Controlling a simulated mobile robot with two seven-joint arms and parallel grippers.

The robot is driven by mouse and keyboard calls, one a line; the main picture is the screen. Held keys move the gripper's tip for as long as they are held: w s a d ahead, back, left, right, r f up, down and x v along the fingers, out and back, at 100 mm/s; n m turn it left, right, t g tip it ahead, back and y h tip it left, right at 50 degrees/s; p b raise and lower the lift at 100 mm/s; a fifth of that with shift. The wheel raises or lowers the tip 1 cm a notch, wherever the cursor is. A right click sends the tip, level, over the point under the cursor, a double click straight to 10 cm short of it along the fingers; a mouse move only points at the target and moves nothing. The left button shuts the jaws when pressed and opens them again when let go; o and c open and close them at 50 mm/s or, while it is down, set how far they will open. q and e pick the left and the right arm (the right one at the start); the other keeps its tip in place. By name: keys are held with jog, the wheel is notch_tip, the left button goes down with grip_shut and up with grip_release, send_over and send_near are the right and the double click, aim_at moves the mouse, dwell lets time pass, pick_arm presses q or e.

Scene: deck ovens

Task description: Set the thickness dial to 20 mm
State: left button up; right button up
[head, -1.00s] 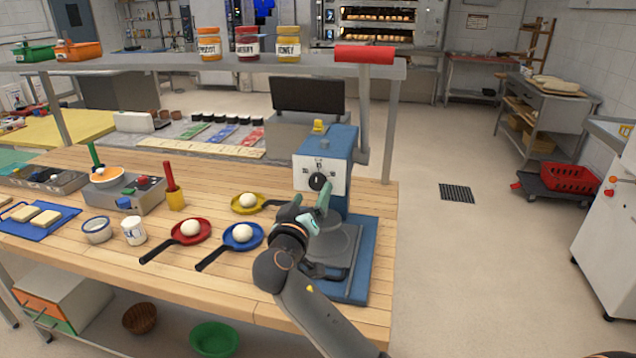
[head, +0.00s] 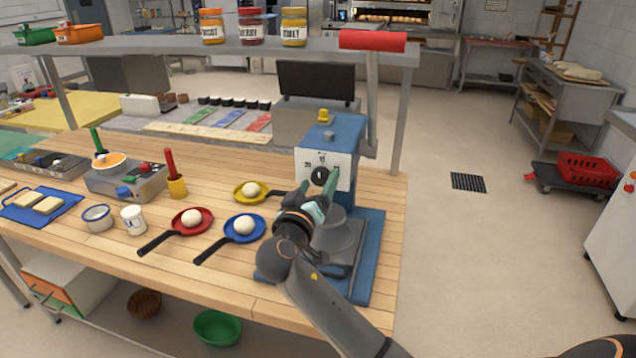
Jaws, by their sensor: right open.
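The thickness dial (head: 320,176) is a black round knob on the white front plate (head: 341,166) of a blue press machine (head: 345,130). Markings show around the dial, but they are too small to read surely. My right gripper (head: 318,188) is open, with its green fingertips just at the dial's lower edge, one on each side. I cannot tell whether they touch it. The fingers and wrist hide part of the plate. My left gripper is not in view.
A red handle (head: 372,40) on a grey lever rises at the machine's right. Red (head: 190,221), blue (head: 243,228) and yellow (head: 250,191) pans with dough balls lie to the left. A shelf (head: 150,49) with jars spans behind. The floor at right is mostly clear.

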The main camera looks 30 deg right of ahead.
grip_shut()
dwell(0.5)
jog(key=n, duration=0.5)
jog(key=shift+n, duration=0.3)
jog(key=n, duration=0.6)
jog(key=shift+r, duration=0.1)
jog(key=shift+n, duration=0.3)
dwell(0.4)
grip_release()
